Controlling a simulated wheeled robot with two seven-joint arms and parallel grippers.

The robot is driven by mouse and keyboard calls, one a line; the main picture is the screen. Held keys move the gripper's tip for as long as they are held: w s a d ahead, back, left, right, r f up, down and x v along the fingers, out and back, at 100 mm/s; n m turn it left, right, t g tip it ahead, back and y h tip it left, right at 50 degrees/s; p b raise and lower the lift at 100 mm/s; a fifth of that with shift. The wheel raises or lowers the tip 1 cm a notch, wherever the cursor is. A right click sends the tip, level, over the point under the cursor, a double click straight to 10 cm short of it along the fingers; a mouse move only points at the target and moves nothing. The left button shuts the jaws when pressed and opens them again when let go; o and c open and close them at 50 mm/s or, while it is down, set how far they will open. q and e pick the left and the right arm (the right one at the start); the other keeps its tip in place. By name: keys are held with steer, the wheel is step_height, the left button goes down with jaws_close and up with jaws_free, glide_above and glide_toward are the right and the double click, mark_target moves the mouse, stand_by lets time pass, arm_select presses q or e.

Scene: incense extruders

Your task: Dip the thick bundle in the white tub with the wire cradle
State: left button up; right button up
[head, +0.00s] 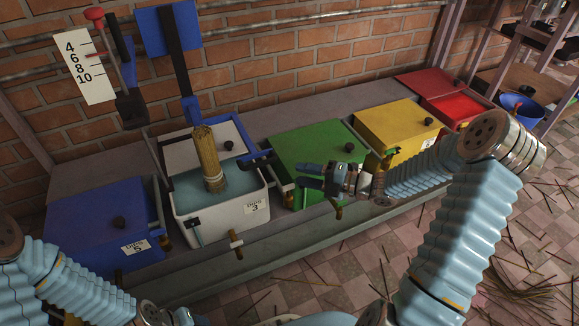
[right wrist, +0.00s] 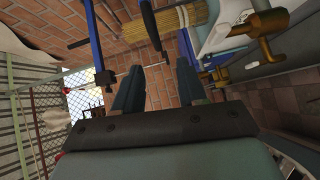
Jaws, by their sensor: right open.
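The white tub (head: 215,222) holds grey-blue liquid (head: 185,190), and its white lid (head: 193,152) is at the back. The thick tan bundle (head: 207,150), tied with pale cord, stands nearly upright in the tub, its lower end at the liquid. It also shows in the right wrist view (right wrist: 202,18). A blue bracket (head: 258,162) reaches over the tub's right edge; I cannot make out the wire cradle clearly. My right gripper (head: 303,176) is open and empty, right of the tub, before the green tub. My left gripper (head: 168,316) is at the bottom edge, its fingers unclear.
Blue (head: 108,235), green (head: 315,150), yellow (head: 397,130) and red (head: 455,105) tubs line the bench. A blue hoist post (head: 178,65) and a red-knobbed lever (head: 95,14) beside a number scale (head: 84,68) rise behind. Brass taps (head: 235,240) jut forward.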

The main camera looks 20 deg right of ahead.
mark_target(257, 163)
steer(key=w+a, duration=0.3)
steer(key=w+a+n+t+y+p, duration=0.1)
steer(key=w+a, duration=0.2)
steer(key=a, duration=0.1)
steer(key=w+a+n+y+p, duration=0.1)
steer(key=w+a, duration=0.2)
steer(key=a, duration=0.1)
steer(key=shift+f+t, duration=0.15)
steer(key=shift+t, duration=0.25)
arm_select(q)
step_height(257, 163, up, 3)
steer(key=shift+a+r, duration=0.15)
steer(key=shift+r, duration=0.05)
arm_select(e)
jaws_close()
